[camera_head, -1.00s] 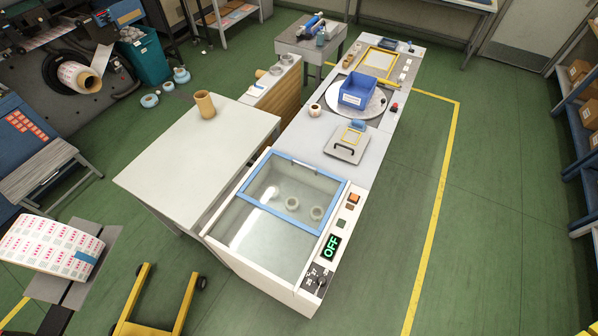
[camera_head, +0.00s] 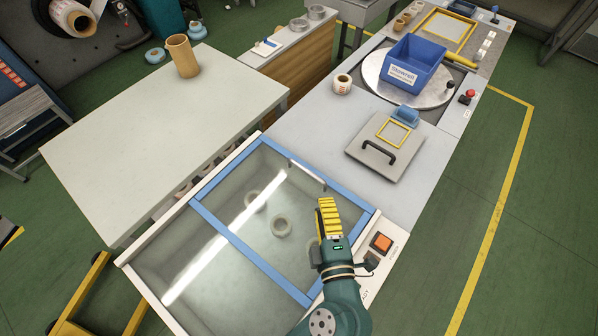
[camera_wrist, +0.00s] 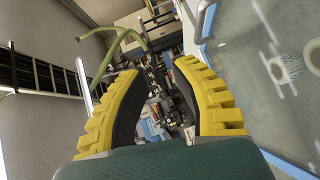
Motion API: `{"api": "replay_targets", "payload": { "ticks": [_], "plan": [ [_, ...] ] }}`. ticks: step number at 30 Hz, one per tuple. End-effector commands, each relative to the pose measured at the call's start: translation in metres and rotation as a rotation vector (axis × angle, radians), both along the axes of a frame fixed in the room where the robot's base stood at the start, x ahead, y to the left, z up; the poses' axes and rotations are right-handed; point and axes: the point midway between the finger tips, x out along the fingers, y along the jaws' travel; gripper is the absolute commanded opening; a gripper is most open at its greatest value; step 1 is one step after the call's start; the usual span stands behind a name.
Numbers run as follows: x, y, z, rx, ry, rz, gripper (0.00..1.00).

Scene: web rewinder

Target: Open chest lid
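The chest (camera_head: 140,255) is a white box with a clear lid (camera_head: 225,240) framed in blue. The lid looks closed, and a few pale rings (camera_head: 281,227) show through it. A slim metal handle (camera_head: 307,172) lies along the lid's far blue edge. My gripper (camera_head: 326,203) is above the right part of the lid, close to the handle but apart from it in the picture. In the wrist view my gripper (camera_wrist: 155,68) has its two yellow fingers spread, with nothing held between them. The clear lid (camera_wrist: 245,90) fills the right side there.
An orange button (camera_head: 381,242) is on the chest's right panel. Beyond the chest, a grey plate (camera_head: 372,158) with a black handle lies on the counter. A blue bin (camera_head: 415,65) stands on a round turntable (camera_head: 375,75). A pale table (camera_head: 165,125) is at left; green floor is clear at right.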

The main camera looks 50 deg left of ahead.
Motion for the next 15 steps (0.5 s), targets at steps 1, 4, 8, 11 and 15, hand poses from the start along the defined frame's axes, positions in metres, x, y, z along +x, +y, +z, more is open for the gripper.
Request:
{"api": "replay_targets", "payload": {
  "ticks": [1,4,8,11,15],
  "plan": [
    [-0.006,0.0,-0.041,0.0,0.017,0.0,0.26],
    [-0.013,0.0,-0.064,-0.002,0.038,0.001,0.26],
    [-0.012,0.002,-0.066,-0.003,0.038,0.002,0.26],
    [-0.006,0.011,-0.065,-0.003,0.039,0.004,0.26],
    [0.01,0.036,-0.068,-0.002,0.038,0.007,0.26]
  ]
}}
